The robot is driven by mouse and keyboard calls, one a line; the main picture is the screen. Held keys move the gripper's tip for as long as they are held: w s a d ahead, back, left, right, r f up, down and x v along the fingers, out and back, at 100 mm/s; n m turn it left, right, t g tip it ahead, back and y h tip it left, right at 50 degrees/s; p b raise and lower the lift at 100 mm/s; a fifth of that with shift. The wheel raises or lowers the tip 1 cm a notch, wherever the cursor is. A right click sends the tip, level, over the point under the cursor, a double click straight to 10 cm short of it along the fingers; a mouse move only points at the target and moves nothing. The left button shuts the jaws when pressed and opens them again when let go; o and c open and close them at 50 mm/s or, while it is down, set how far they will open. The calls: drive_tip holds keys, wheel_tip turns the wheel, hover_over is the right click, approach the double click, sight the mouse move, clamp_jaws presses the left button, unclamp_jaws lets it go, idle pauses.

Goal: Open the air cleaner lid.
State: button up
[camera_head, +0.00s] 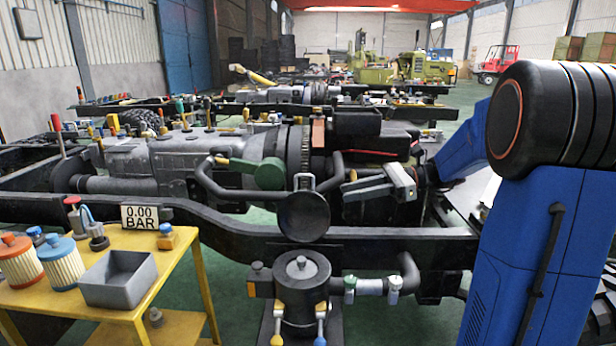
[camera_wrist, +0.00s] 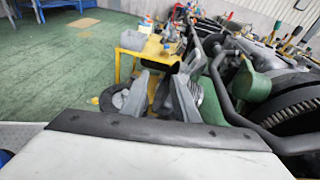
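The air cleaner (camera_head: 302,287) is a dark round canister at the lower middle of the head view, with a small knob on its top. A black round lid (camera_head: 303,217) stands upright just behind and above it, tilted away from the canister's top. Clips with a yellow and a blue end hang at the canister's front. My gripper (camera_head: 376,187) is to the right of the lid in the head view, apart from it in the picture. In the wrist view my gripper (camera_wrist: 163,98) has its two grey fingers apart, with nothing clearly held between them.
A yellow table (camera_head: 180,262) at left holds a grey bin (camera_head: 118,279), filters (camera_head: 62,262) and a 0.00 BAR gauge (camera_head: 147,216). A dark frame rail (camera_head: 400,247) runs behind the canister. A green floor area (camera_wrist: 60,75) is clear.

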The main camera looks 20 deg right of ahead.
sight(308, 175)
drive_tip(key=w+d+r+m+t+y, duration=0.2)
drive_tip(key=w+d+m, duration=0.1)
drive_tip(key=w+d, duration=0.3)
drive_tip(key=x, duration=1.1)
drive_tip(key=s+x, duration=0.1)
drive_tip(key=x, duration=0.4)
drive_tip(key=shift+a+f, duration=0.25)
drive_tip(key=shift+a, duration=0.1)
drive_tip(key=shift+c, duration=0.3)
clamp_jaws()
